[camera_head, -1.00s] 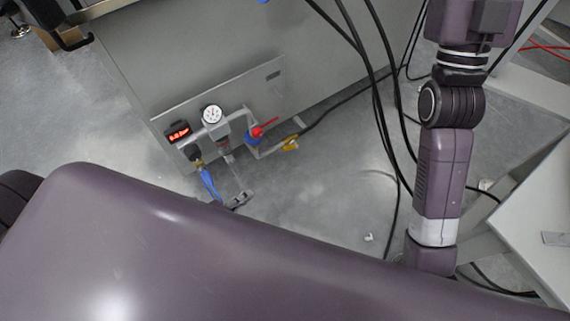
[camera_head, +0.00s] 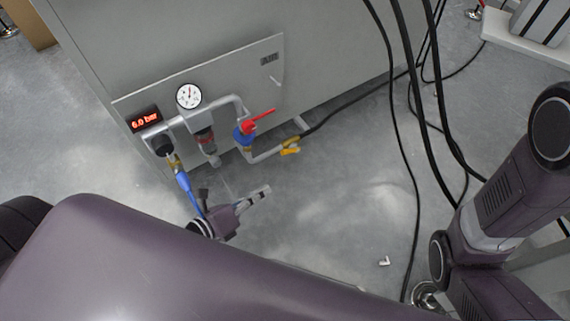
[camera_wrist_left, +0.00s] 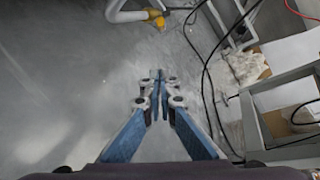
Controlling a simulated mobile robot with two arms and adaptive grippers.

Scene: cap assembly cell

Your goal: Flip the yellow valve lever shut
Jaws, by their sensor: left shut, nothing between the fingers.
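The yellow valve lever (camera_head: 290,151) sits at the right end of the grey pipe, low on the front of the grey cabinet, where a black hose joins. It also shows at the top of the left wrist view (camera_wrist_left: 158,20). My left gripper (camera_head: 264,190) is shut and empty. It is below and slightly left of the lever, apart from it. In the left wrist view its fingertips (camera_wrist_left: 157,76) meet over bare floor, with the lever beyond them. My right gripper is not in view.
A red handle (camera_head: 263,116) sits on a blue valve just left of the yellow lever. A dial gauge (camera_head: 189,96) and a red display (camera_head: 145,121) reading 6.0 bar are further left. Black cables (camera_head: 405,130) hang at the right. The floor (camera_head: 340,210) between is mostly clear.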

